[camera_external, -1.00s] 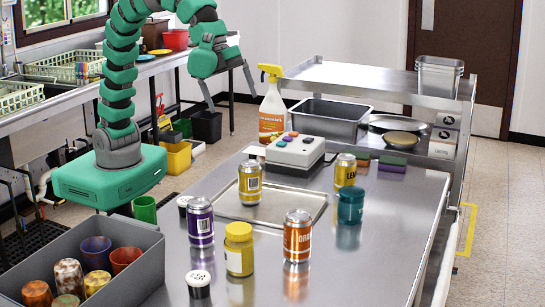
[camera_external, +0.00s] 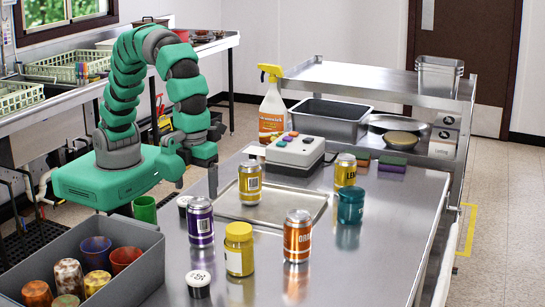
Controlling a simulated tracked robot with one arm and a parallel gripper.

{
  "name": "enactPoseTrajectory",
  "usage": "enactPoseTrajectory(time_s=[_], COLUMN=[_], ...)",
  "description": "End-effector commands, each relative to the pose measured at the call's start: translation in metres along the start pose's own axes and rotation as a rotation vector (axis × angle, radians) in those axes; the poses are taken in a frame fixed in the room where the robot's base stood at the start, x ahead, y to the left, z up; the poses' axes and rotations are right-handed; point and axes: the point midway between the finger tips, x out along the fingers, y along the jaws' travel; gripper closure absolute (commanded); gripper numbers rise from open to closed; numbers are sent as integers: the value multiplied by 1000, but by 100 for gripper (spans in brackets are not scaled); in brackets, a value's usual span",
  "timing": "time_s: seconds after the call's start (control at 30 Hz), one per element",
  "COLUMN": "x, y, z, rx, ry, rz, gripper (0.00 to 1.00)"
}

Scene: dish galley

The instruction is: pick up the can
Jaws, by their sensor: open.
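Several cans stand upright on the steel table. A purple can (camera_external: 201,223) is at the left, and a yellow can (camera_external: 250,184) stands on a shallow metal tray (camera_external: 287,200). An orange can (camera_external: 297,237) stands at the front right of the tray, and a yellow lemon can (camera_external: 345,171) stands behind the tray's right side. Which can is meant cannot be told. My gripper (camera_external: 196,182) points down with its fingers apart and empty. In the picture it is just above the purple can and left of the yellow can, touching neither.
A grey bin (camera_external: 135,268) with several cups is at front left. A keypad box (camera_external: 297,150) and a spray bottle (camera_external: 271,105) are behind. The table's right front is clear.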

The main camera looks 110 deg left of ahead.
Motion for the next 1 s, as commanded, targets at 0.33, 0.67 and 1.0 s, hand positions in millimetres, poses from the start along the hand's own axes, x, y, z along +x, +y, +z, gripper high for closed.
enactPoseTrajectory(time_s=[0.33,0.67,1.0], x=[44,82,94], y=[0,-4,-5], z=[1,3,3], rx=[-1,-1,0], ry=[-1,-2,0], rz=[3,6,-1], gripper=[15,15,15])
